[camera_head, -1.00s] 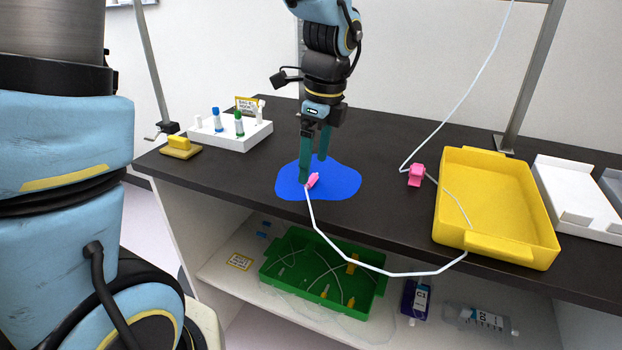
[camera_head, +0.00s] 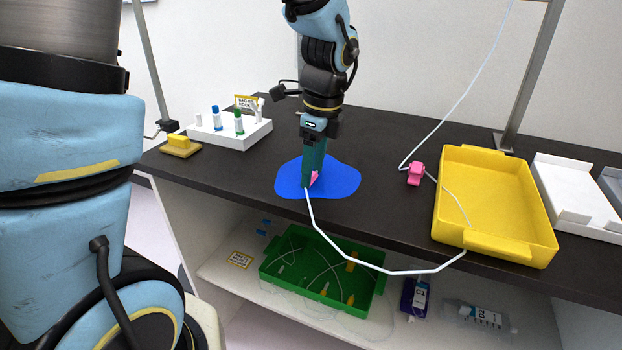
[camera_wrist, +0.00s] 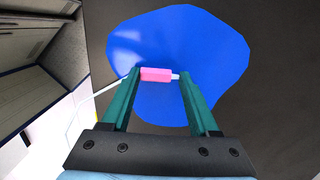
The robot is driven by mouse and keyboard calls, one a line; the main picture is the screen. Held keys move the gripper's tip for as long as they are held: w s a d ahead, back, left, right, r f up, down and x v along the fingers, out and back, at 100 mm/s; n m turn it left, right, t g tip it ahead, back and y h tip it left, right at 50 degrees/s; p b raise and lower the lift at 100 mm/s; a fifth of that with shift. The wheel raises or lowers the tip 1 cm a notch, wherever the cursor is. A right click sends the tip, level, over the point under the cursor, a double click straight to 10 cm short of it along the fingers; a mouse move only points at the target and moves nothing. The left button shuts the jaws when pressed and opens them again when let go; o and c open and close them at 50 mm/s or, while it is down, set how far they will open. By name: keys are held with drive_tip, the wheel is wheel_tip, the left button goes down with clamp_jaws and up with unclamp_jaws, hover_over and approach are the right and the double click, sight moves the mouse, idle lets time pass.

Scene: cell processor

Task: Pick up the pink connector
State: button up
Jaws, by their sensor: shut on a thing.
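The pink connector (camera_head: 314,178) is at the front part of a blue patch (camera_head: 343,182) on the dark table. A white tube runs from it over the table's front edge. My gripper (camera_head: 309,183) points down at the patch, its teal fingers shut on the connector and partly hiding it in the head view. In the wrist view the pink connector (camera_wrist: 156,74) lies crosswise between the fingertips of my gripper (camera_wrist: 157,76). Whether it touches the patch I cannot tell.
A pink clamp-like piece (camera_head: 415,173) on the white tube sits left of a yellow tray (camera_head: 548,250). A white rack (camera_head: 256,134) with coloured caps and a yellow block (camera_head: 181,146) stand at the left. A green bin (camera_head: 318,298) is on the shelf below.

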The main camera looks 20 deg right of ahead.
sight(313, 175)
drive_tip(key=c, duration=0.4)
wheel_tip(313, 175, up, 10)
idle(0.5)
drive_tip(key=o, duration=0.7)
clamp_jaws()
